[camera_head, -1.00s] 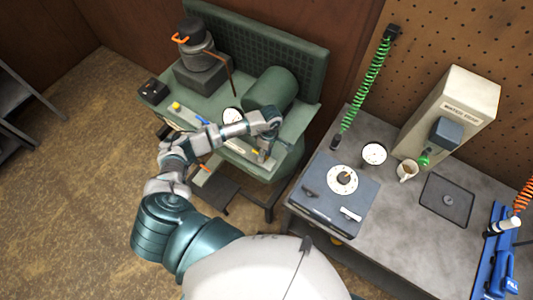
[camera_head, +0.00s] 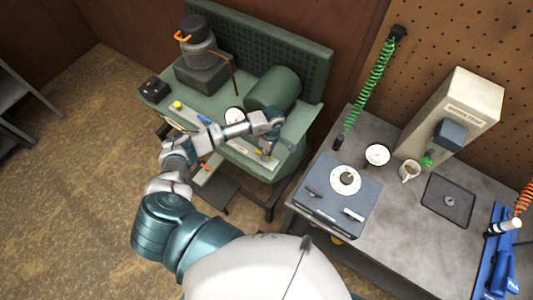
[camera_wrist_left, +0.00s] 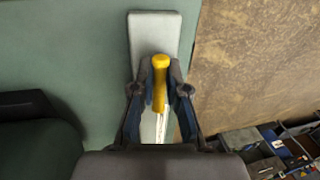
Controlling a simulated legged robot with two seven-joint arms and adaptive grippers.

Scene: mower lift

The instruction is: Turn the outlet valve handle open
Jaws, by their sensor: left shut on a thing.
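The yellow-gripped valve handle (camera_wrist_left: 160,78) stands out in the left wrist view, in front of a pale grey plate. Its thin light shaft runs down from the yellow grip between my fingers. My left gripper (camera_wrist_left: 160,94) is shut on the handle, with one finger on each side. In the head view my left gripper (camera_head: 267,150) points down at the front right of the green machine (camera_head: 210,98), and the handle is mostly hidden there. Which way the valve stands is too small to tell. My right gripper is not in view.
A green cylinder (camera_head: 273,88) and a round gauge (camera_head: 235,115) sit on the machine near my left forearm.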

